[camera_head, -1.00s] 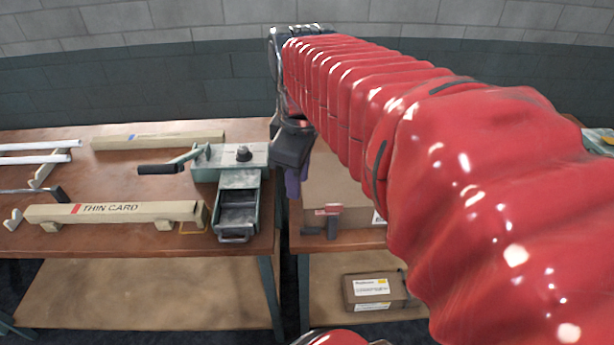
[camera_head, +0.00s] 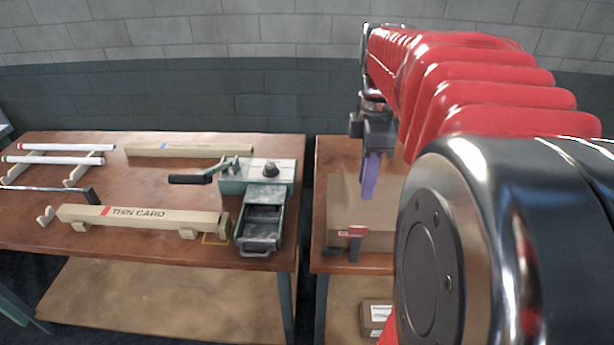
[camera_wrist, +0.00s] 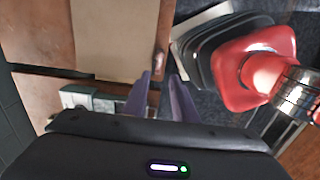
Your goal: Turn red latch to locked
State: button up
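A small red latch (camera_head: 352,232) sits at the front of a tan box on the right table, with a dark upright piece below it. I cannot tell its lock position from here. My gripper (camera_head: 369,190) hangs above the right table, its purple fingers pointing down, apart from the latch and higher and slightly right of it in the picture. In the wrist view the two purple fingers (camera_wrist: 160,78) stand apart with nothing between them. I cannot clearly make out the latch in the wrist view.
The tan box (camera_head: 375,205) lies under my gripper. The left table (camera_head: 130,245) holds a green-grey crank device (camera_head: 258,180), a "THIN CARD" beam (camera_head: 140,217) and white tubes (camera_head: 55,160). A gap separates the tables. A carton (camera_head: 377,318) lies on the lower shelf.

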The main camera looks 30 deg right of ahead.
aim_at(359, 227)
notch_tip(359, 227, down, 14)
jog(key=shift+r, duration=0.25)
dwell(0.4)
jog(key=shift+c, duration=0.5)
grip_shut()
